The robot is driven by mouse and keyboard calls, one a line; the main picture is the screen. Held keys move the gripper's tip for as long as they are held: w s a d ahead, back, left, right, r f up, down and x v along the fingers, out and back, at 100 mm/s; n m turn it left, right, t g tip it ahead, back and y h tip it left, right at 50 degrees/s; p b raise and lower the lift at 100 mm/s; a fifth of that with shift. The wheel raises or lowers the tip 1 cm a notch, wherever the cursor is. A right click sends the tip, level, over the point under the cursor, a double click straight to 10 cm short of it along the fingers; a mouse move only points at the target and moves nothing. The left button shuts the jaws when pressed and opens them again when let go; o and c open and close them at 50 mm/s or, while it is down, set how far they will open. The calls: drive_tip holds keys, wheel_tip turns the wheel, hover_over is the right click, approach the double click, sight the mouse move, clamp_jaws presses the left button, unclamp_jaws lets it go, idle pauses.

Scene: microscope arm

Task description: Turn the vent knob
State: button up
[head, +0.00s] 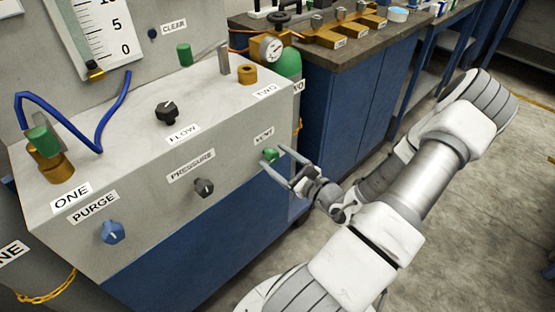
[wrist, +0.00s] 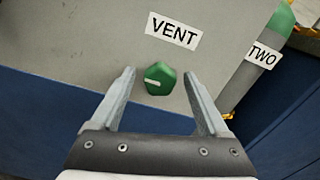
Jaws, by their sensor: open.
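The green vent knob (head: 270,155) is on the front face of the grey panel box, under a label that reads VENT. In the wrist view the knob (wrist: 160,78) has a white pointer line toward the left, and the VENT label (wrist: 173,31) is above it. My gripper (head: 275,163) is at the knob in the head view. In the wrist view my open gripper (wrist: 158,80) has one finger on each side of the knob, with a visible gap on both sides. I cannot tell how deep the fingertips reach around it.
A blue purge knob (head: 112,231) and a dark pressure knob (head: 204,188) are on the same front face. A black flow knob (head: 167,111) is on the top. A blue workbench (head: 345,100) stands behind. The floor (head: 470,190) at right is clear.

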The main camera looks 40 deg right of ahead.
clamp_jaws()
idle(0.3)
drive_tip(key=shift+r+m+p, duration=0.1)
drive_tip(key=shift+m+p, duration=0.2)
drive_tip(key=shift+p, duration=0.2)
drive_tip(key=m+p, duration=0.1)
drive_tip(key=p, duration=0.1)
drive_tip(key=shift+r+m+p, duration=0.15)
drive_tip(key=shift+m+p, duration=0.15)
drive_tip(key=shift+m, duration=0.1)
drive_tip(key=m+p, duration=0.5)
drive_tip(key=shift+d, duration=0.1)
drive_tip(key=m+p, duration=0.1)
drive_tip(key=m, duration=0.1)
drive_tip(key=m+p, duration=0.1)
drive_tip(key=m, duration=0.2)
drive_tip(key=shift+d+f+p, duration=0.1)
drive_tip(key=shift+f+p, duration=0.1)
drive_tip(key=shift+p, duration=0.2)
drive_tip(key=m+p, duration=0.1)
drive_tip(key=m, duration=0.4)
drive_tip(key=shift+f+p, duration=0.2)
drive_tip(key=shift+p, duration=0.2)
drive_tip(key=shift+m, duration=0.3)
